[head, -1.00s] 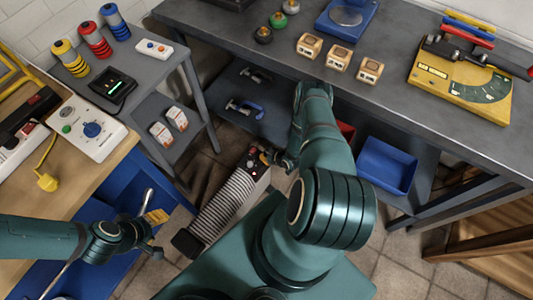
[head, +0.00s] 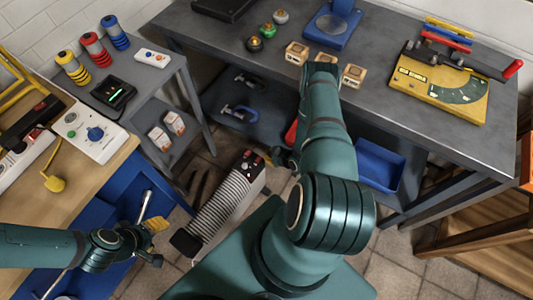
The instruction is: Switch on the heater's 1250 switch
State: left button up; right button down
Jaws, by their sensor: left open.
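The heater (head: 219,206) is a pale ribbed radiator with dark ends, standing on the tiled floor in the middle of the head view. Its dark control panel (head: 251,163) is at the upper end and carries small red parts. Labels and switch positions are too small to read, so I cannot tell which switch is the 1250 one. My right gripper (head: 283,158) is just right of the panel, apparently a little apart from it. My forearm partly hides it and its fingers are unclear. My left gripper (head: 153,243) is open and empty, left of the heater.
A grey workbench (head: 420,125) with boxes and a yellow gauge plate (head: 440,88) stands behind my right arm. A blue bin (head: 378,168) is under it. A grey cart (head: 165,75) and a wooden bench (head: 90,165) are at left. Floor shows around the heater.

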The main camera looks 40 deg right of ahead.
jog(key=shift+s+r, duration=0.15)
jog(key=shift+s, duration=0.05)
pick_arm(q)
jog(key=r+p, duration=0.1)
jog(key=w+r+p, duration=0.1)
jog(key=r+p, duration=0.2)
jog(key=shift+w+a+r, duration=0.1)
jog(key=shift+w+r, duration=0.15)
pick_arm(e)
jog(key=shift+w+d+r, duration=0.15)
jog(key=shift+d+r, duration=0.2)
jog(key=shift+r, duration=0.05)
